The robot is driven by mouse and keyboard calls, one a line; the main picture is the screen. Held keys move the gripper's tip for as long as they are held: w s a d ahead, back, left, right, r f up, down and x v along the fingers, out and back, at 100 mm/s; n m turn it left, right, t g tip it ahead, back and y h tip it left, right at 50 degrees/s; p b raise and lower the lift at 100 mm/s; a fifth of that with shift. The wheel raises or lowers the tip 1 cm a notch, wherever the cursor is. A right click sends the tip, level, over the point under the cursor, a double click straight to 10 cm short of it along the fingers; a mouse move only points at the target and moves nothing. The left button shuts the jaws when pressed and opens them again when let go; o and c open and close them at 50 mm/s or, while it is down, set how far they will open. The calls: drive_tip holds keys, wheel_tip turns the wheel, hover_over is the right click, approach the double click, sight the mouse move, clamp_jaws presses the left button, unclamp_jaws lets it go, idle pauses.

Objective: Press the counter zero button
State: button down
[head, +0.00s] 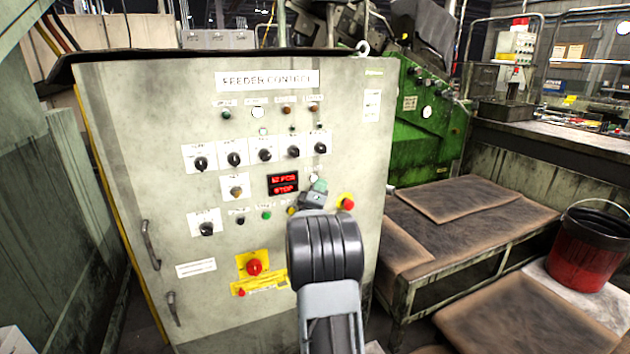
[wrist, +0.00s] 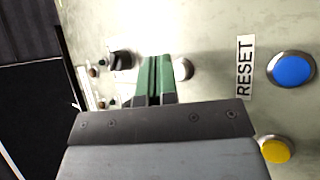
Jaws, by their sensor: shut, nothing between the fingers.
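The grey feeder control cabinet (head: 130,150) faces me, with buttons, switches and a red-lit display (head: 283,184). My gripper (head: 319,187) is shut and empty, its green fingertips in front of the panel right of the display. In the wrist view the shut fingertips (wrist: 156,62) are just left of a pale round button (wrist: 184,69); contact cannot be told. A large blue button (wrist: 291,69) beside a RESET label (wrist: 245,67) and a yellow button (wrist: 276,149) are further right. No counter zero label is readable, so I cannot tell which button it names.
A red emergency-stop-like button (head: 347,203) is close right of my gripper, and another red button (head: 254,267) is lower left. A black selector knob (wrist: 121,60) is left of the fingertips in the wrist view. A low table (head: 450,225) and a red bucket (head: 588,255) stand right.

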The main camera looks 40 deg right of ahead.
drive_tip(key=shift+w+d, duration=0.1)
drive_tip(key=shift+w, duration=0.05)
drive_tip(key=shift+w, duration=0.3)
drive_tip(key=shift+w+d, duration=0.2)
drive_tip(key=shift+w, duration=0.15)
idle(1.0)
drive_tip(key=shift+s+b, duration=0.1)
drive_tip(key=shift+b, duration=0.25)
drive_tip(key=shift+s+a+b, duration=0.3)
drive_tip(key=shift+s+b, duration=0.05)
drive_tip(key=shift+s, duration=0.3)
drive_tip(key=shift+s, duration=0.1)
drive_tip(key=shift+s+a+b, duration=0.3)
drive_tip(key=shift+s+b, duration=0.05)
drive_tip(key=shift+s, duration=0.4)
drive_tip(key=shift+s+a+b, duration=0.3)
drive_tip(key=shift+s+a, duration=0.05)
drive_tip(key=shift+s, duration=0.4)
drive_tip(key=shift+s+a+b, duration=0.3)
drive_tip(key=shift+s+b, duration=0.05)
drive_tip(key=shift+s, duration=0.4)
